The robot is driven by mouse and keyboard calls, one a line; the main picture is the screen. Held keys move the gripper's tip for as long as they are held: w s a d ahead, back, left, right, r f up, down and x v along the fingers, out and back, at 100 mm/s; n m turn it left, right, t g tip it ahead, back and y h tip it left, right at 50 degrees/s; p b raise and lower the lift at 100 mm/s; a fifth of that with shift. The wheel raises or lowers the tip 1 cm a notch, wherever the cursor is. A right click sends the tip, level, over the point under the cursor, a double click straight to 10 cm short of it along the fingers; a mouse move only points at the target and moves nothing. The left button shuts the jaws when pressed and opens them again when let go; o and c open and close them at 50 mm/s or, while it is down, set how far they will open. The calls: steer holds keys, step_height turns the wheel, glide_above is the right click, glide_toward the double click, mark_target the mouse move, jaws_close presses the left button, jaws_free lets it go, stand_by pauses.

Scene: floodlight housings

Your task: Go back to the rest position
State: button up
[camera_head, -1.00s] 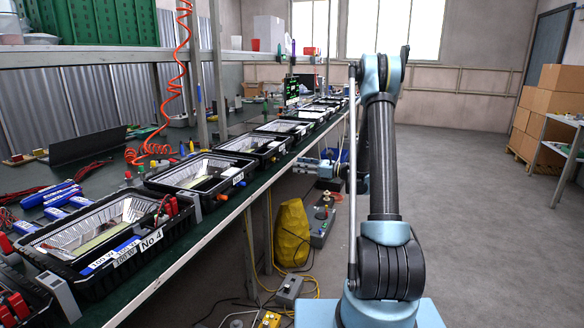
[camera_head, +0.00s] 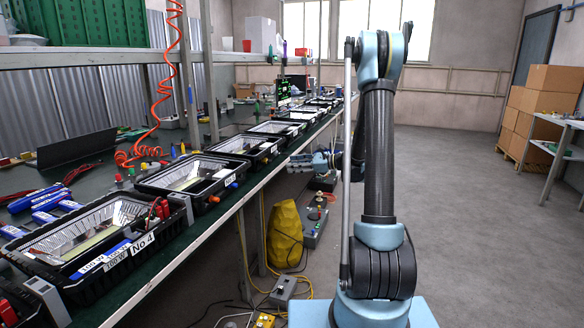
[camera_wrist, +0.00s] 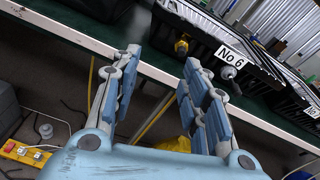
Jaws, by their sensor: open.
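My gripper (camera_head: 294,161) shows in the head view to the left of my upright arm, beside the bench's front edge. In the wrist view, my gripper (camera_wrist: 161,60) has its two blue-grey fingers spread apart with nothing between them. The fingers point toward the bench edge and a black floodlight housing (camera_wrist: 187,22) labelled No 6. The fingers appear apart from the housing. My forearm hides part of the wrist in the head view.
A yellow bag (camera_head: 284,235), control boxes (camera_head: 284,290) and cables lie below. Cardboard boxes (camera_head: 545,102) stand at right. The grey floor (camera_head: 470,220) right of my arm is clear.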

steer(key=s+d+r+n+g+h, duration=0.15)
steer(key=s+n+h, duration=0.3)
steer(key=s, duration=0.65)
steer(key=s+d+r+n+g+h, duration=0.1)
steer(key=s+d+n+h, duration=0.3)
steer(key=s, duration=0.7)
steer(key=s+d+f+n+h, duration=0.2)
steer(key=s+d+f+n, duration=0.1)
steer(key=s, duration=0.4)
steer(key=s+d+f+n+h, duration=0.2)
steer(key=s+d+n, duration=0.2)
steer(key=s, duration=0.4)
steer(key=s+d+f+n+h, duration=0.2)
steer(key=s+d+f+n, duration=0.1)
steer(key=s+d, duration=0.2)
steer(key=shift+s+f+n+h, duration=0.35)
steer(key=shift+s, duration=0.9)
steer(key=shift+g, duration=0.25)
steer(key=shift+w+f, duration=0.2)
steer(key=shift+w, duration=0.25)
